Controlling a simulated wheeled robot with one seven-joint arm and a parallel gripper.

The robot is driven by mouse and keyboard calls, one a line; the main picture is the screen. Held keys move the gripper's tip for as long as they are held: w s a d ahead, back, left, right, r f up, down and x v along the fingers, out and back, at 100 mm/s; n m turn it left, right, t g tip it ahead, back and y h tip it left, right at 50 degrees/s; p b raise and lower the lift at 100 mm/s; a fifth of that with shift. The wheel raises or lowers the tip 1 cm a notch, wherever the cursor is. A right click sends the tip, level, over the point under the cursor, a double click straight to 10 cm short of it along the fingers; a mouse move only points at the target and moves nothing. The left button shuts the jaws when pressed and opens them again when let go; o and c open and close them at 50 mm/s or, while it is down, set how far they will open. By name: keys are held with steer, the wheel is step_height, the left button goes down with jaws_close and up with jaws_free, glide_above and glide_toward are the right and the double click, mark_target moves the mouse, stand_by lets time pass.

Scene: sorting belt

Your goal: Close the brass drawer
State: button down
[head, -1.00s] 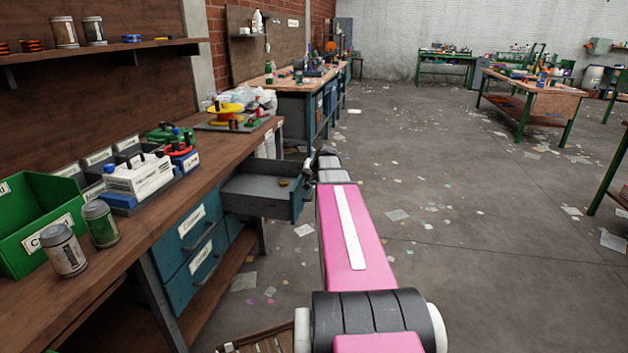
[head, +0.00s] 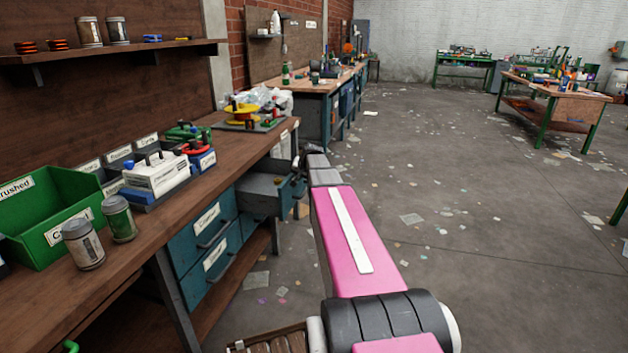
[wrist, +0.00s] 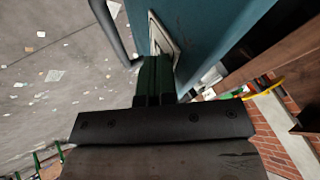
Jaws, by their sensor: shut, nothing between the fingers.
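The brass drawer (head: 262,188) is a grey tray with a teal front, at the far end of the near workbench in the head view. It stands partly pulled out, with a small brass-coloured piece (head: 277,181) inside. Its label cannot be read in the head view. In the wrist view its teal front (wrist: 205,45) fills the upper middle, with a label holder (wrist: 165,38) and dark bar handle (wrist: 112,30). My gripper (wrist: 155,62) is shut and empty, its tips at the front beside the handle and label. Contact looks likely but is not certain.
Closed teal drawers (head: 203,233) sit nearer under the workbench (head: 150,235). A green bin (head: 50,215), two jars (head: 83,245) and a white-and-blue case (head: 157,177) stand on top. The floor (head: 480,260) right of my arm is open, with scattered scraps.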

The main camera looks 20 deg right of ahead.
steer(key=w+a, duration=0.9)
steer(key=a, duration=0.4)
steer(key=shift+w, duration=0.3)
steer(key=shift+s, duration=0.1)
